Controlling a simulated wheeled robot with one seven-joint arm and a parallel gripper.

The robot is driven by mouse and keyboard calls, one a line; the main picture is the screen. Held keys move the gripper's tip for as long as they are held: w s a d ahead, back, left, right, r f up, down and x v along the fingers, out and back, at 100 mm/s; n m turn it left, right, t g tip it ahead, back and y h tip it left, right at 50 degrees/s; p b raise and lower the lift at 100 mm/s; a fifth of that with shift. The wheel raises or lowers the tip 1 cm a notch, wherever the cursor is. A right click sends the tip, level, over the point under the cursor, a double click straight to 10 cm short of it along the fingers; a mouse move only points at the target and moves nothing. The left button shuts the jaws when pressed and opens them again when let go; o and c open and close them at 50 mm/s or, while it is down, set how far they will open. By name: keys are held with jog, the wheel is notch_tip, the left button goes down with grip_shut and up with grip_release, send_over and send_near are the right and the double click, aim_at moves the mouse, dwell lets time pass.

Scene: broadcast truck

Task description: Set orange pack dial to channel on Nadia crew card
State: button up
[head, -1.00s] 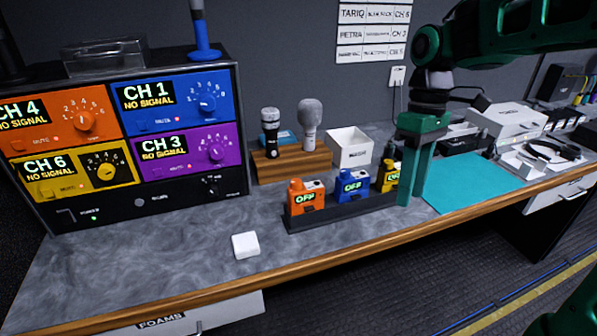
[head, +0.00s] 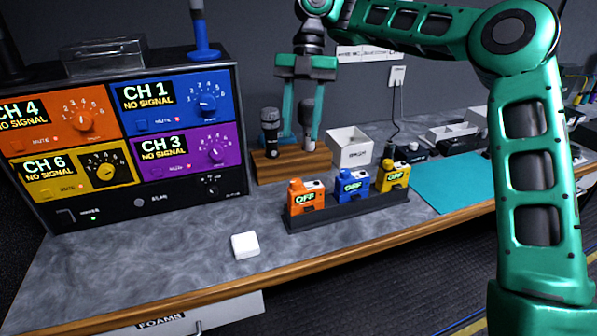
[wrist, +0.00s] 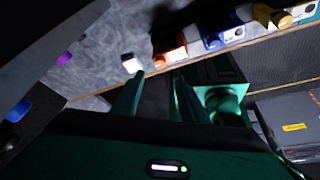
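The orange pack (head: 305,197) stands upright at the left end of a dark rack (head: 350,212), and its screen reads OFF. It also shows in the wrist view (wrist: 170,50), beyond my fingertips. The small dial on it is too small to read. My gripper (head: 302,140) points down with its fingers apart and nothing between them, above the rack and to its left in the picture. In the head view it overlaps the grey microphone. The crew list (head: 370,53) on the wall is mostly hidden behind my arm, and no Nadia line is readable.
Blue (head: 353,186) and yellow (head: 393,177) packs, both reading OFF, stand right of the orange one. A receiver panel (head: 130,130) with several dials stands left. Microphones sit in a wooden block (head: 290,165). A white block (head: 245,245) lies in front on the otherwise clear counter.

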aim_at(296, 180)
jog(key=shift+x, duration=5.25)
jog(key=shift+c, duration=0.3)
grip_shut()
jog(key=shift+d, duration=0.15)
